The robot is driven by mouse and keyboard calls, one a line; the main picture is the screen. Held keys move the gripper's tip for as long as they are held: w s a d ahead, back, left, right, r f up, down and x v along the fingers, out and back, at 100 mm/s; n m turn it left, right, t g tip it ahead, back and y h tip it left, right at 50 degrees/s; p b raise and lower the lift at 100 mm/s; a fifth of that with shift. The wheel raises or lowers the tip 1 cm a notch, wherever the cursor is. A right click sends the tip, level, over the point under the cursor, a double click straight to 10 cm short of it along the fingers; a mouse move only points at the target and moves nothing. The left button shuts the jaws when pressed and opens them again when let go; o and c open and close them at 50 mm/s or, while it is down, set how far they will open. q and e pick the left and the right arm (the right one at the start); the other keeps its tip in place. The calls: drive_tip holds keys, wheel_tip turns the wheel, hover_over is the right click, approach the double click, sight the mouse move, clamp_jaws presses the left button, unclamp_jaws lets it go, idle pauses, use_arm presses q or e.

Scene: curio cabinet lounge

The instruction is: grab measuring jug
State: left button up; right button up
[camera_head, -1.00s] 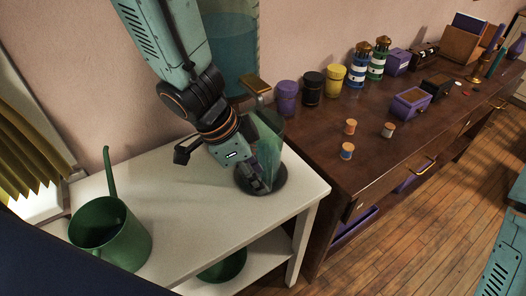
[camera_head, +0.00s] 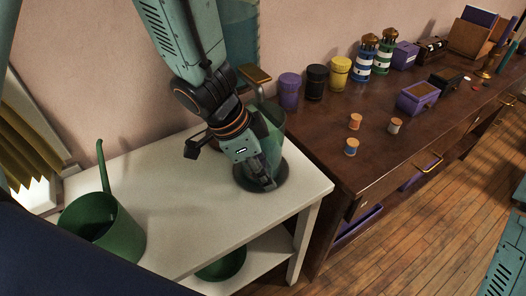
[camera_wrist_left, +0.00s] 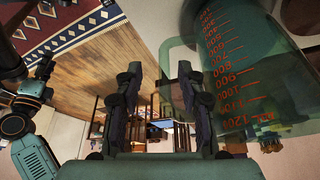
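The measuring jug (camera_head: 273,121) is clear green and stands upright on a dark round base or mat (camera_head: 283,178) on the white table. In the left wrist view the jug (camera_wrist_left: 240,65) fills the right side, with red markings appearing upside down and a handle on its left side. My left gripper (camera_head: 265,178) is low in front of the jug, hiding part of it. In the left wrist view its fingers (camera_wrist_left: 160,105) are apart, with the handle side close to the right finger; contact cannot be told.
A green watering can (camera_head: 103,232) stands at the table's (camera_head: 185,215) front left, and a green bowl (camera_head: 224,266) sits on the shelf below. The brown desk (camera_head: 335,145) to the right bears purple, black and yellow jars (camera_head: 340,72) and small spools (camera_head: 355,121).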

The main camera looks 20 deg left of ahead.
use_arm(q)
drive_tip(key=f+b, duration=0.2)
drive_tip(key=f, duration=0.2)
drive_tip(key=shift+w+d+b, duration=0.15)
drive_tip(key=shift+w+b, duration=0.2)
drive_tip(key=shift+b, duration=0.05)
drive_tip(key=shift+w+d+f, duration=0.3)
drive_tip(key=shift+d+f, duration=0.05)
drive_tip(key=shift+s+r, duration=0.1)
drive_tip(key=shift+r, duration=0.05)
drive_tip(key=shift+s+a, duration=0.15)
drive_tip(key=shift+c, duration=1.3)
drive_tip(key=shift+w, duration=0.2)
drive_tip(key=c, duration=0.5)
drive_tip(key=shift+s, duration=0.1)
clamp_jaws()
drive_tip(key=shift+r, duration=0.1)
